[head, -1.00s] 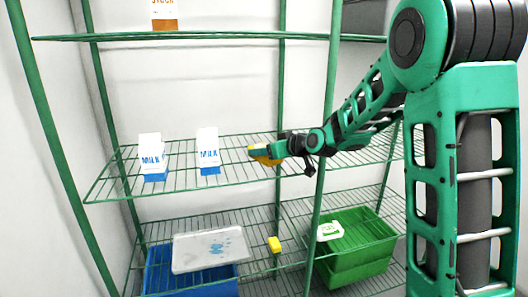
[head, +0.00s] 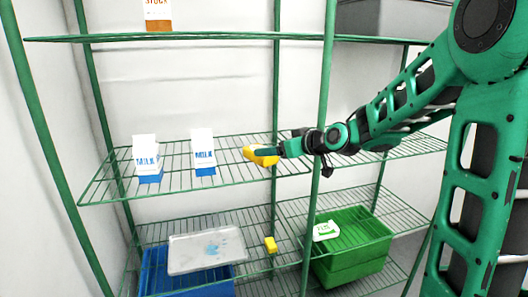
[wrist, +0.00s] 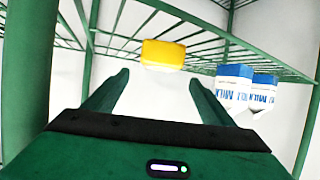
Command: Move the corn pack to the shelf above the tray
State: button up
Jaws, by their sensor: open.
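The yellow corn pack (head: 261,156) rests on the middle wire shelf (head: 215,179), near its front edge and right of the milk cartons. That shelf is above the pale tray (head: 185,256). My gripper (head: 283,149) is just right of the pack. In the wrist view, which shows the scene upside down, the gripper (wrist: 158,82) is open and empty. The corn pack (wrist: 163,54) is beyond the fingertips, apart from them. Its printing cannot be read.
Two milk cartons (head: 147,158) (head: 203,152) stand left of the pack. A small yellow block (head: 271,244) lies on the lower shelf, between the blue crate (head: 155,271) and the green crate (head: 350,262). A green post (head: 322,200) stands close to my arm.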

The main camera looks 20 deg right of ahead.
jog(key=shift+v, duration=2)
